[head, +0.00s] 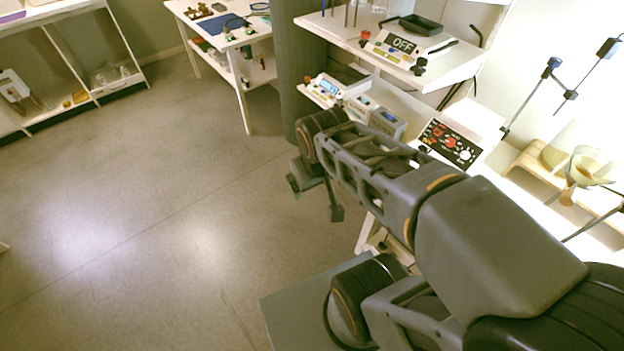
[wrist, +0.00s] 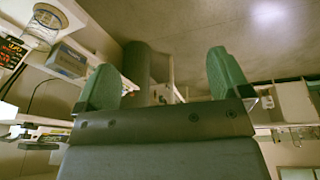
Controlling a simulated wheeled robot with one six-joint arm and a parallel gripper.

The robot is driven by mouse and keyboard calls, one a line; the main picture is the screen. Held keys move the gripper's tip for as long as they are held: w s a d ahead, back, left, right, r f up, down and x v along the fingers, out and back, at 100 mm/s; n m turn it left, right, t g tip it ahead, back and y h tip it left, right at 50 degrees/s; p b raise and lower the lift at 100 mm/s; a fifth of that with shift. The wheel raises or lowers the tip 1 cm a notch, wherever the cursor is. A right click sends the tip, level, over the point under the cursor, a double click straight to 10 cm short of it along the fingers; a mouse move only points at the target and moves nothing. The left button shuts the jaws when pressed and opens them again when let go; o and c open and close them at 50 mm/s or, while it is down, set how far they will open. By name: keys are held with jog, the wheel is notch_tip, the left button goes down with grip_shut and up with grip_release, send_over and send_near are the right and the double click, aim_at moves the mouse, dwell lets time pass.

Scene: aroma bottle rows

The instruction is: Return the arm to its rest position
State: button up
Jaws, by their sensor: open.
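My gripper (wrist: 162,82) shows in the wrist view with its two green fingers wide apart and nothing between them. In the head view my arm reaches from the lower right toward the middle, and my gripper (head: 318,196) hangs at its far end over the floor, partly hidden by the wrist. It is beside the white bench with instruments and does not appear to touch anything.
A white bench holds a device with a dark control panel (head: 450,143) right of my arm. A shelf above carries a box marked OFF (head: 404,43). A white table (head: 243,88) stands at the back by a dark column (head: 297,70). The floor (head: 130,220) at left is clear.

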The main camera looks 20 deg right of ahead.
jog(key=shift+s+a+r+m+t+y, duration=0.3)
jog(key=shift+a+r+y, duration=0.1)
jog(key=shift+a, duration=0.2)
jog(key=shift+r+p, duration=0.35)
jog(key=shift+r, duration=0.05)
